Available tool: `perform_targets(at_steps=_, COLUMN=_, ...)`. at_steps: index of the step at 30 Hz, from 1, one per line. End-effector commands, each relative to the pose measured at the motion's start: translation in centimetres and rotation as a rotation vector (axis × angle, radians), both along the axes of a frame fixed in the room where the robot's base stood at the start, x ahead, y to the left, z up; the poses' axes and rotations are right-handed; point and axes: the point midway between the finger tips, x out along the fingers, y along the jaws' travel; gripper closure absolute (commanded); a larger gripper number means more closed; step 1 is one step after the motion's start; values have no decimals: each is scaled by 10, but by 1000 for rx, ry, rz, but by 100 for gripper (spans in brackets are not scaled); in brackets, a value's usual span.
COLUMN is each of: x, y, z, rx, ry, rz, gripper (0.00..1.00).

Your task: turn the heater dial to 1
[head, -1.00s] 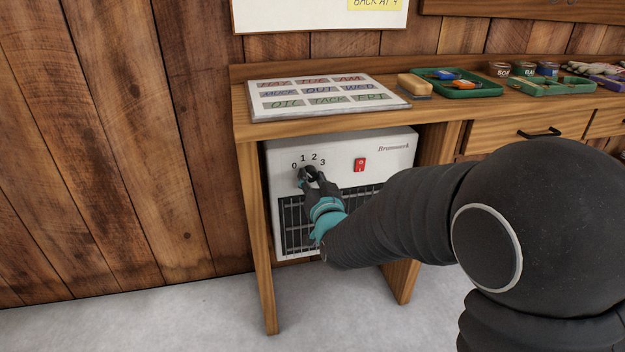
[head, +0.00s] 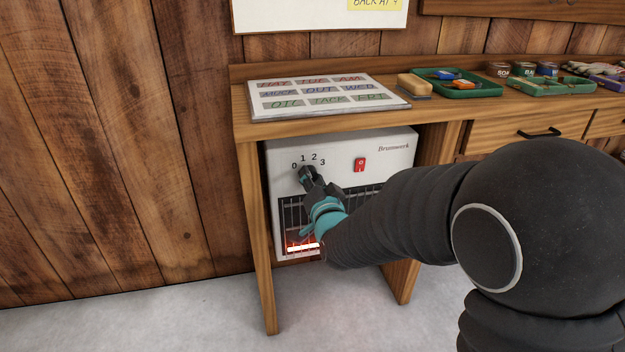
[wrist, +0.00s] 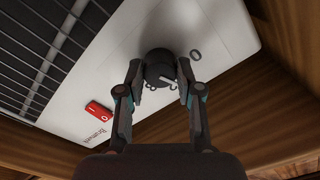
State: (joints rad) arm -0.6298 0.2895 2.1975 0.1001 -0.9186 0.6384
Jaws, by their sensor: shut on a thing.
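The white heater (head: 335,150) stands under the bench, with a dial marked 0, 1, 2, 3 at its upper left. My gripper (head: 309,175) is at the dial and mostly covers it in the head view. In the wrist view the dark round dial (wrist: 160,68) sits between the two fingers of my gripper (wrist: 160,72), which are shut on it. An orange-red glow (head: 302,247) shows behind the lower left of the heater's grille.
A red rocker switch (head: 359,165) is right of the dial; it also shows in the wrist view (wrist: 98,110). The wooden bench (head: 430,115) encloses the heater with side panels. A lettered board (head: 325,93) and green trays (head: 490,84) lie on top.

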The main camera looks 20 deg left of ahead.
Motion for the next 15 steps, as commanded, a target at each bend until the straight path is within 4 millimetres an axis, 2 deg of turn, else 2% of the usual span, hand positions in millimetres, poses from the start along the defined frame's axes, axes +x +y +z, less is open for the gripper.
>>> perform_targets(at_steps=3, x=0, y=0, z=0, rx=0, ry=0, rz=0, gripper=99)
perform_targets(at_steps=4, x=0, y=0, z=0, rx=-1, ry=-1, rz=0, gripper=62)
perform_targets(at_steps=6, x=0, y=0, z=0, rx=-1, ry=-1, rz=0, gripper=45)
perform_targets(at_steps=7, x=0, y=0, z=0, rx=-1, ry=-1, rz=0, gripper=40)
perform_targets(at_steps=15, x=0, y=0, z=0, rx=-1, ry=-1, rz=0, gripper=40)
